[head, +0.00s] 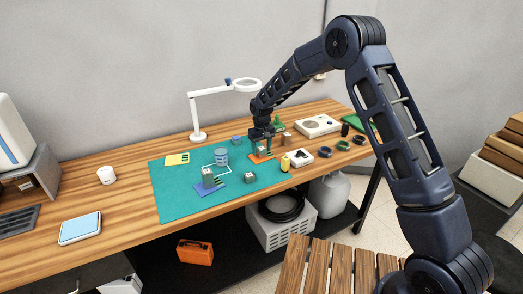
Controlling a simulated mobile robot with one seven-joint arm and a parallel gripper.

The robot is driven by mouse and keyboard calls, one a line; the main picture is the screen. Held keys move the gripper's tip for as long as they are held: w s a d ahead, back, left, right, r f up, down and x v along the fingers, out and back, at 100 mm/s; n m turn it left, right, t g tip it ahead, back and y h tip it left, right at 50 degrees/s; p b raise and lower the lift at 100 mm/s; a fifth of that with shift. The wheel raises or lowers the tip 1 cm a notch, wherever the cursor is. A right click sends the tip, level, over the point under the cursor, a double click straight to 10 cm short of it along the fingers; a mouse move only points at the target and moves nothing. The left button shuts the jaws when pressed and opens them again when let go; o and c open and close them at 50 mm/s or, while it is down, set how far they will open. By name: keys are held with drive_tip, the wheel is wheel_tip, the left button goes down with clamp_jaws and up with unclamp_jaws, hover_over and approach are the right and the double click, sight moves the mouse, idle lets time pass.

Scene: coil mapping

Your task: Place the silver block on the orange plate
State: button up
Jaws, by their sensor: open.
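The orange plate (258,158) lies on the teal mat (175,200), toward its right side. My gripper (264,145) is open and points down just above this plate, hiding part of it. A small greyish shape shows at the fingertips, but I cannot tell whether it is a block resting on the plate or part of the gripper. Several grey blocks stand on the mat: one (250,177) in front of the orange plate, one (286,140) to its right, and a taller one (207,176) by the blue plate (207,189). I cannot tell which is the silver block.
A yellow plate (177,159), a striped blue-grey cylinder (221,156) and a yellow cylinder (285,163) are on the mat. A white magnifier lamp (198,134) stands behind. The mat's front left is clear.

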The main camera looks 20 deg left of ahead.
sight(263, 148)
wheel_tip(263, 148, up, 12)
drive_tip(key=shift+f, duration=0.2)
drive_tip(key=s+d+r+m+t, duration=0.1)
drive_tip(key=d+r, duration=0.6)
drive_tip(key=d, duration=0.4)
drive_tip(key=s+d+r+m, duration=0.1)
drive_tip(key=d+r+m, duration=0.1)
drive_tip(key=d+r, duration=0.65)
drive_tip(key=s+d+r+m+t, duration=0.1)
drive_tip(key=d+r, duration=0.3)
drive_tip(key=d, duration=0.9)
drive_tip(key=s+d+r+m+t, duration=0.1)
drive_tip(key=s+d+r, duration=0.1)
drive_tip(key=s+d, duration=0.45)
drive_tip(key=s+d+r+m, duration=0.15)
drive_tip(key=s+d, duration=0.25)
drive_tip(key=d, duration=0.5)
drive_tip(key=s+d+f+m, duration=0.1)
drive_tip(key=s+d, duration=0.3)
drive_tip(key=s, duration=0.3)
drive_tip(key=s+d+f+m+t, duration=0.1)
drive_tip(key=s+d+f, duration=0.1)
drive_tip(key=s+d, duration=0.3)
drive_tip(key=s, duration=0.3)
drive_tip(key=shift+d+f+t, duration=0.25)
drive_tip(key=shift+d+t, duration=0.05)
